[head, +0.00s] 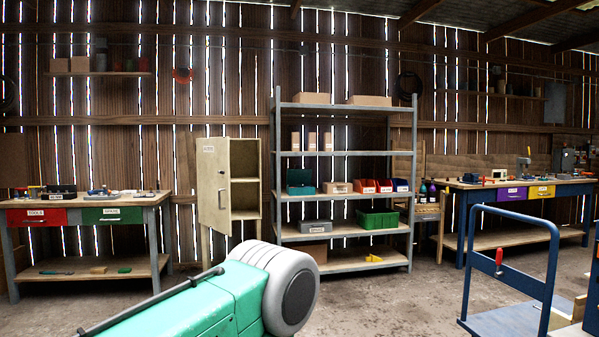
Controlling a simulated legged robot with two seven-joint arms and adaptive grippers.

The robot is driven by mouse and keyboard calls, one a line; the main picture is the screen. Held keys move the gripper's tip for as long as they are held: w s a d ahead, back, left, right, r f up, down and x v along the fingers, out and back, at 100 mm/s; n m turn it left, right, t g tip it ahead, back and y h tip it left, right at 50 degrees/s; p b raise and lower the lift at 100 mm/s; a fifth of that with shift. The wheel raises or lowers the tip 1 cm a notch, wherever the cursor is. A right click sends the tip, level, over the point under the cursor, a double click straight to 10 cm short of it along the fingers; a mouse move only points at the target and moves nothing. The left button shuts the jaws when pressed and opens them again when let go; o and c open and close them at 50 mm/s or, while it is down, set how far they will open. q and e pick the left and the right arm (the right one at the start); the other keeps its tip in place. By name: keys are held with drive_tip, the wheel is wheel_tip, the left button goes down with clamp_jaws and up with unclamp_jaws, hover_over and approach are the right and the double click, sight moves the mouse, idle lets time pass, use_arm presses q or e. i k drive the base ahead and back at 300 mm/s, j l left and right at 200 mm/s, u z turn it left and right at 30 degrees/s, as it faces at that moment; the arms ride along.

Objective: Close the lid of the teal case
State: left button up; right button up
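A small teal case (301,190) stands on a middle shelf of the grey metal rack, at the left end of that shelf. Its lower front is teal, and a darker panel rises above it, which looks like a raised lid. The case is small in the view, so the lid's exact angle is hard to tell. Neither of my grippers is in view.
A blue cart (510,318) stands at right. Workbenches (90,202) (520,185) flank both sides. Concrete floor (390,300) is open between machine and cart.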

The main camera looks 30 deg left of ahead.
sight(295, 176)
drive_tip(key=i+j+u, duration=0.2)
drive_tip(key=i, duration=0.15)
drive_tip(key=i+u, duration=0.2)
drive_tip(key=i, duration=0.15)
drive_tip(key=i+j+u, duration=0.1)
drive_tip(key=i+u, duration=0.2)
drive_tip(key=i, duration=1.9)
drive_tip(key=i+u, duration=0.15)
drive_tip(key=i, duration=0.35)
drive_tip(key=i+l+u, duration=0.15)
drive_tip(key=i, duration=0.4)
drive_tip(key=i+l+u, duration=0.15)
drive_tip(key=i, duration=0.35)
drive_tip(key=i+l+u, duration=0.15)
drive_tip(key=i+l, duration=0.15)
drive_tip(key=i, duration=0.2)
